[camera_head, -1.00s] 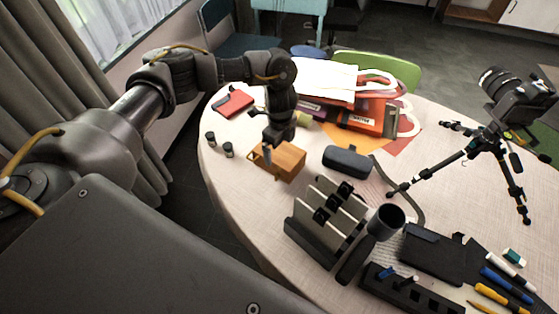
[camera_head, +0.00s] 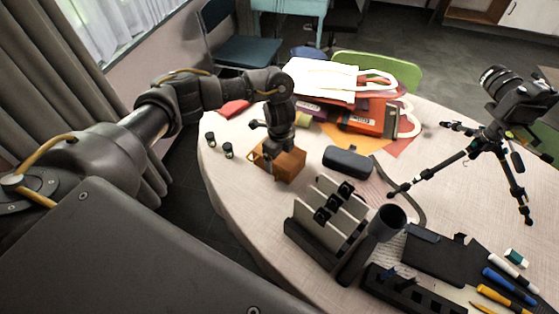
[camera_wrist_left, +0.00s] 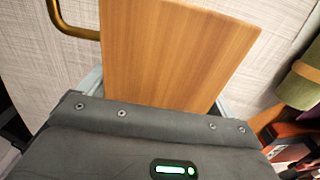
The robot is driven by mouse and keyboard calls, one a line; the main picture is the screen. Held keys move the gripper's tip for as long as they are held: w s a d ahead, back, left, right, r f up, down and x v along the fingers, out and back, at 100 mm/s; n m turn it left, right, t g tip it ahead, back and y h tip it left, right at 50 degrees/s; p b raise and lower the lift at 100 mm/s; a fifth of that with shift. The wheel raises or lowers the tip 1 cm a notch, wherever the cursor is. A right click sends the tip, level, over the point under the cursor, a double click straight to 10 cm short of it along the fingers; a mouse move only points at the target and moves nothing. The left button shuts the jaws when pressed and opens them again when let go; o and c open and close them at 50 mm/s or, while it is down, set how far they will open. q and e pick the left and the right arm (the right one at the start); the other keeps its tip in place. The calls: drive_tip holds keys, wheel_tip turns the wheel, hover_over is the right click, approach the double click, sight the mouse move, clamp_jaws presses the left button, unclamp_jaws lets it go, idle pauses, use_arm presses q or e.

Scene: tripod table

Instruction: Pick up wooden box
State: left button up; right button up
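The wooden box (camera_head: 291,166) is a small orange-brown block with a brass-coloured handle at its left side, on the table near its left part. My left gripper (camera_head: 270,152) is down over the box, with its fingers on either side of it. In the left wrist view the box (camera_wrist_left: 175,50) fills the space between the fingers (camera_wrist_left: 157,97), which lie close along its two sides. I see no clear sign that they squeeze it. The fingertips are partly hidden. The box rests on the table. My right gripper is not in view.
A dark case (camera_head: 348,160) lies just right of the box. Two small dark jars (camera_head: 228,150) stand to its left. Bags and books (camera_head: 370,115) lie behind. A black rack (camera_head: 325,225) stands in front, and a camera tripod (camera_head: 490,150) stands at the right.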

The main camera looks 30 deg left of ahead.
use_arm(q)
drive_tip(key=c, duration=0.7)
drive_tip(key=shift+c, duration=0.3)
drive_tip(key=shift+r, duration=0.15)
